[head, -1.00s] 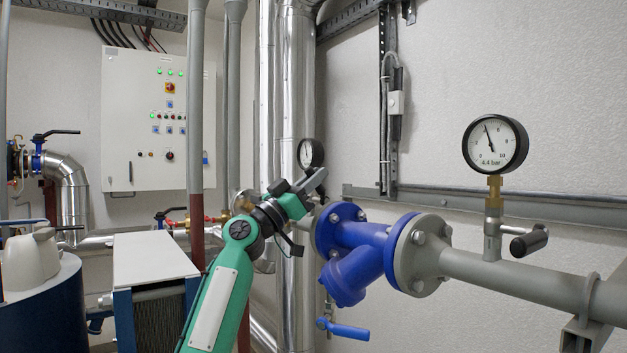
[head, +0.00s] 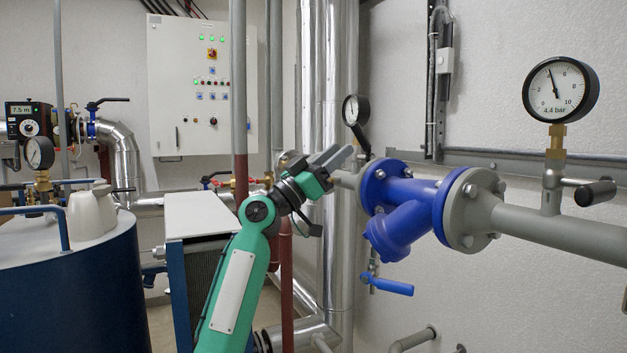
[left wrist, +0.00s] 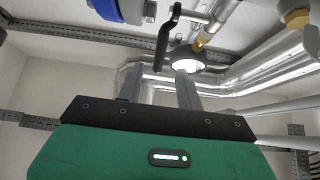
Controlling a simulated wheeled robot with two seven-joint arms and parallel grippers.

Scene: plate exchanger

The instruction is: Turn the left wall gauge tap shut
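The left wall gauge (head: 355,109) is a small round dial with a black rim, beside the silver vertical pipe. Its tap has a black lever (head: 361,138) slanting just below the dial. In the left wrist view the black lever (left wrist: 164,42) hangs ahead of the fingers, near the gauge (left wrist: 187,60). My left gripper (head: 340,156), on a green arm, is just left of and below the lever in the head view. In the left wrist view its two fingers (left wrist: 158,92) stand apart with nothing between them; the lever appears beyond their tips. My right gripper is not in view.
A blue valve (head: 408,215) with flanges and a blue lever (head: 388,286) sits right of my gripper. A larger gauge (head: 560,90) reading 4.4 bar has its own black-handled tap (head: 595,192). A blue tank (head: 75,290) and white-topped unit (head: 198,215) stand left.

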